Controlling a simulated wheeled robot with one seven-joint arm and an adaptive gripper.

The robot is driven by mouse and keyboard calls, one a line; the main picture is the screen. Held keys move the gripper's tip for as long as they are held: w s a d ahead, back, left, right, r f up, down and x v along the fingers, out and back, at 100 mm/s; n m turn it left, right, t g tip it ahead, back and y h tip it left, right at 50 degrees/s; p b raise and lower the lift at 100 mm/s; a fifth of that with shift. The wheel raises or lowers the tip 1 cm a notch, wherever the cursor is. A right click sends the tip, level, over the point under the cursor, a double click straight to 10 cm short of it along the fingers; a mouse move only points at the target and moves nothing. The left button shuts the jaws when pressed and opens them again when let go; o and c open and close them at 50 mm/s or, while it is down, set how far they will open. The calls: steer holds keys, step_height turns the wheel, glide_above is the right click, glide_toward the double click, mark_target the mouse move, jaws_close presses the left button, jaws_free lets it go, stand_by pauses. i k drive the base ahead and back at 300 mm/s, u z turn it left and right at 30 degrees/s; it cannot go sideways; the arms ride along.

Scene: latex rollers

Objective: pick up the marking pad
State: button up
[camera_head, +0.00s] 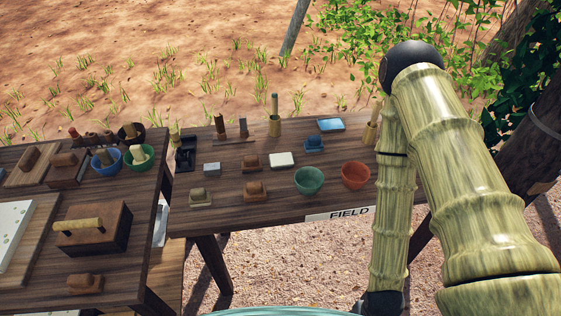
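I cannot tell for sure which thing is the marking pad. A flat blue pad (331,125) lies at the back right of the right-hand table. A flat white pad (283,160) lies near the middle of the same table. A small grey-blue block (211,168) sits left of it. My bamboo-patterned arm bends at the upper right and runs down in front of the table's right end. It ends in a dark joint at the bottom edge. My gripper does not show, and no pad is seen held.
The right-hand table (230,210) also bears a green bowl (309,181), an orange bowl (355,176), brown stamp-like blocks (255,191) and upright holders (274,121). The left table (120,262) bears a wooden box (95,233), boards and bowls. A narrow gap parts the tables.

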mark_target(198, 198)
steer(key=z, duration=2.1)
steer(key=k, duration=1.35)
steer(key=u, duration=2.3)
